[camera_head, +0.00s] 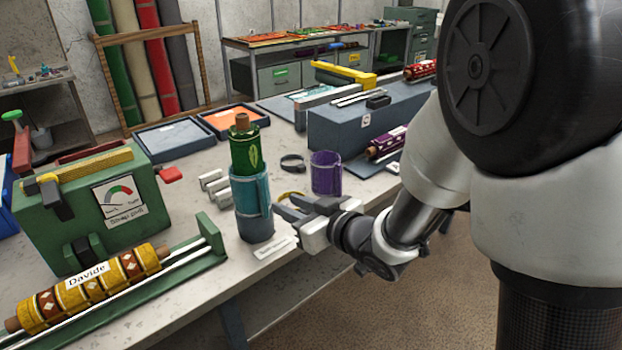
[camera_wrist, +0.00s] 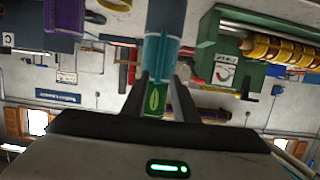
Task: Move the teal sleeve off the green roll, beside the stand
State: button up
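The green roll (camera_head: 245,152), with a pale leaf mark and a brown core end, stands upright on the table. The teal sleeve (camera_head: 251,190) is around its lower part, just above the blue-grey stand (camera_head: 256,228). My gripper (camera_head: 281,206) is to the right of the stand, with its fingers pointing left. In the wrist view, which shows the scene upside down, my gripper (camera_wrist: 160,78) is open. The teal sleeve (camera_wrist: 161,55) and the green roll (camera_wrist: 157,99) show between the fingers, with no visible contact. The stand (camera_wrist: 167,16) is at the top edge.
A purple sleeve (camera_head: 326,173) stands on the table right of the stand. A black ring clamp (camera_head: 292,163) and grey blocks (camera_head: 215,187) lie nearby. A green tension box (camera_head: 95,205) and yellow roll (camera_head: 90,285) fill the left. A label card (camera_head: 275,248) lies at the front edge.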

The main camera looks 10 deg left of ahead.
aim_at(265, 194)
jog(key=shift+b+x, duration=1.05)
jog(key=shift+x, duration=4)
grip_shut()
